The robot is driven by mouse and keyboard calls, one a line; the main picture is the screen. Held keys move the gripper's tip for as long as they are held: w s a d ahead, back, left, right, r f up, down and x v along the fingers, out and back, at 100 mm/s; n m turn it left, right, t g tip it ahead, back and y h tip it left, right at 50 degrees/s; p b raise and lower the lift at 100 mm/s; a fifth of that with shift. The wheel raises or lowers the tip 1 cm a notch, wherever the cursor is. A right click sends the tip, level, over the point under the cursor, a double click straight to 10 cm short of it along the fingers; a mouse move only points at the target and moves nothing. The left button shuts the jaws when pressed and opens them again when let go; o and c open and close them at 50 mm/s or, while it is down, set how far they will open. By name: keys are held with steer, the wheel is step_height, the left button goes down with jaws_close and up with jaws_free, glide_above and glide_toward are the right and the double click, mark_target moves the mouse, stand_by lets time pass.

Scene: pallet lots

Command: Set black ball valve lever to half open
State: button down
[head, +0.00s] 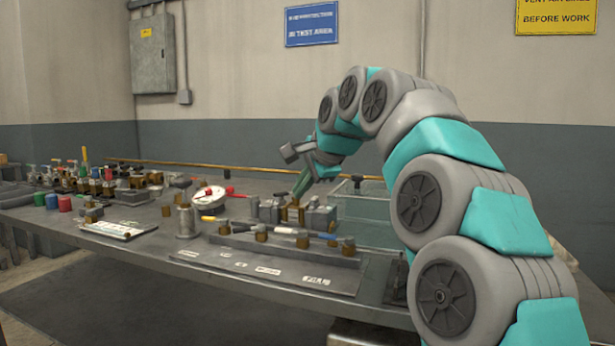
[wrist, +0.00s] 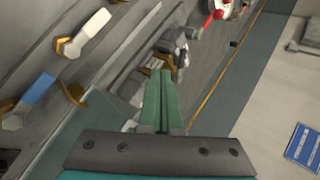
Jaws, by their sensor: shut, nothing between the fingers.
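My gripper (head: 300,190) is shut and empty, its green fingers pointing down over a small cluster of brass and grey fittings (head: 292,214) on the bench. The shut fingers also show in the wrist view (wrist: 161,78), with their tips close to a brass and grey fitting (wrist: 153,62); I cannot tell whether they touch it.
A plate in front carries brass valves with a white lever (wrist: 92,32) and a blue lever (wrist: 40,91). A white gauge (head: 209,196) with red parts lies left. A clear bin (head: 372,208) stands right of the fittings. Several small fittings crowd the bench's left end.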

mark_target(282, 195)
steer(key=w+a+f+p, duration=0.1)
steer(key=w+a+f, duration=0.1)
steer(key=w, duration=0.3)
steer(key=shift+w+a, duration=0.15)
steer(key=shift+a, duration=0.5)
steer(key=shift+w+a+m+h, duration=0.3)
steer(key=shift+w+a+m, duration=0.05)
steer(key=shift+w+m, duration=0.1)
steer(key=shift+d+f, duration=0.1)
